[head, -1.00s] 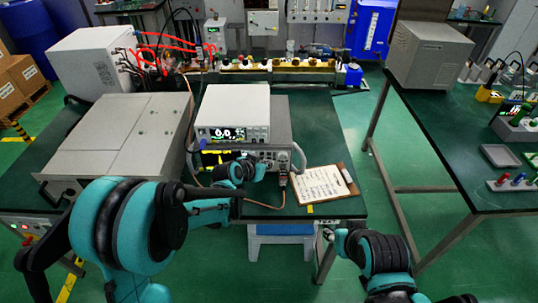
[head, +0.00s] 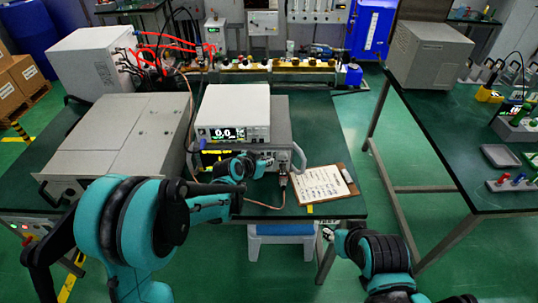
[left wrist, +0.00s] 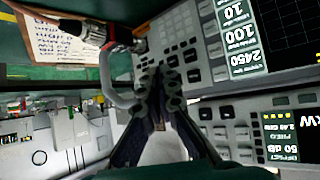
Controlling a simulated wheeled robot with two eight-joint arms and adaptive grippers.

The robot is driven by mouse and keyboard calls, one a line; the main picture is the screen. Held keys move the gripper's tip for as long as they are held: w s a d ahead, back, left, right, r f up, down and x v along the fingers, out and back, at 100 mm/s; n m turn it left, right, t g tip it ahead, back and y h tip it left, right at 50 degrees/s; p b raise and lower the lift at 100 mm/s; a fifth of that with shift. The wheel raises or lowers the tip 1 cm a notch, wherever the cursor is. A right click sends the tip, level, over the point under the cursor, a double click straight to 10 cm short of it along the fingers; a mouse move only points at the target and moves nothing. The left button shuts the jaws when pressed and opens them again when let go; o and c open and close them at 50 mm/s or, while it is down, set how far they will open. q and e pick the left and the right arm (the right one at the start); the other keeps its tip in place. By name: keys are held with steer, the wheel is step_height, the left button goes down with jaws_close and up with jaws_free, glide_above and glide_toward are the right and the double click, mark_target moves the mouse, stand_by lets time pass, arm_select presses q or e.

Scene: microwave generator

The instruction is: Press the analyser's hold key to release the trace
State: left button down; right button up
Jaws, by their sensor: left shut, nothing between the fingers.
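The analyser (head: 281,128) is a grey case with side handles, under a white meter; my left arm partly covers its front. In the left wrist view its panel is turned over, with a lit screen (left wrist: 232,22) and a keypad (left wrist: 186,32). My left gripper (head: 268,162) is shut and empty at the key area of the front panel. In the left wrist view its fingertips (left wrist: 160,72) are together over the lower keys. I cannot tell whether they touch a key, or read which key is hold. My right gripper (head: 328,233) is low, in front of the bench, its jaws unclear.
The white meter (head: 232,103) with a lit display stands on the analyser. A cable connector (head: 283,180) sticks out at the analyser's lower right, near a handle (head: 300,157). A clipboard (head: 325,184) lies to the right on the bench. Open floor lies between the benches.

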arm_select(q)
steer(key=shift+w, duration=0.1)
stand_by(0.6)
steer(key=shift+w, duration=0.35)
steer(key=shift+w, duration=0.35)
stand_by(0.5)
steer(key=shift+s, duration=0.85)
steer(key=s, duration=0.5)
steer(key=shift+b, duration=0.3)
steer(key=shift+r, duration=0.1)
stand_by(0.7)
